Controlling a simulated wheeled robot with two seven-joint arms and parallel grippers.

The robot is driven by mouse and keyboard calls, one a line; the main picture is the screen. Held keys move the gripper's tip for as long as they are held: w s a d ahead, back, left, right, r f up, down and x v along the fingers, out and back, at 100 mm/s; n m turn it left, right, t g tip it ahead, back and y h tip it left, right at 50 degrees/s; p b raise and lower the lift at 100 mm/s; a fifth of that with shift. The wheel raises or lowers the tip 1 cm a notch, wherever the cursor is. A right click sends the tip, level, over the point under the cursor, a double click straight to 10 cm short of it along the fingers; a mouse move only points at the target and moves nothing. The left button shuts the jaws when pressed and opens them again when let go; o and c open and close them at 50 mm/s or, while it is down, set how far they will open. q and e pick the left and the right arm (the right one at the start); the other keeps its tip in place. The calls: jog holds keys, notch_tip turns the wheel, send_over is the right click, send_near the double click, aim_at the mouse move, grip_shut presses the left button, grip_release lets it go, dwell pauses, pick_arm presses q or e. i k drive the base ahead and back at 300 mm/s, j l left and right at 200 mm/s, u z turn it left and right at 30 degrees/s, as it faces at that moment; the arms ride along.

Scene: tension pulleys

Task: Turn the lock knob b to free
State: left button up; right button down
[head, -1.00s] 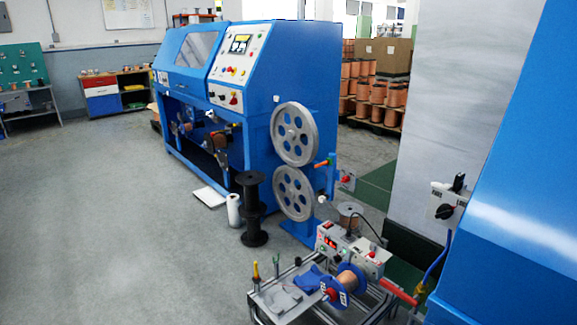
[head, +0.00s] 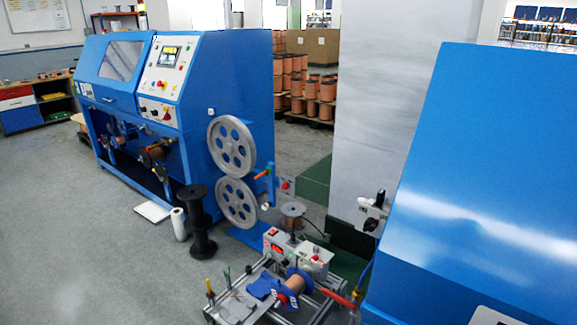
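I cannot tell which part is lock knob b; no label is readable. The blue machine (head: 180,75) stands at the left and back with two grey spoked pulleys (head: 231,145) on its end face, one above the other. Beside them is a blue bracket with an orange-red handle (head: 262,174), and a small grey box with a red knob (head: 285,185). A small white knob (head: 266,207) shows by the lower pulley. The control panel (head: 168,75) carries several small coloured knobs and buttons. Neither of my grippers is in view.
A low cart (head: 250,310) with a copper spool (head: 297,283) and tools stands in front of the machine. A black spool (head: 196,220) stands on the floor. A large blue cabinet (head: 480,180) fills the right side. The grey floor at left is clear.

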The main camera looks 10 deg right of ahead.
aim_at(370, 224)
jog(key=i+j+z, duration=0.15)
jog(key=j+z, duration=0.25)
jog(key=i+j+z, duration=0.15)
jog(key=z, duration=0.2)
jog(key=j+z, duration=0.4)
jog(key=i+j, duration=0.05)
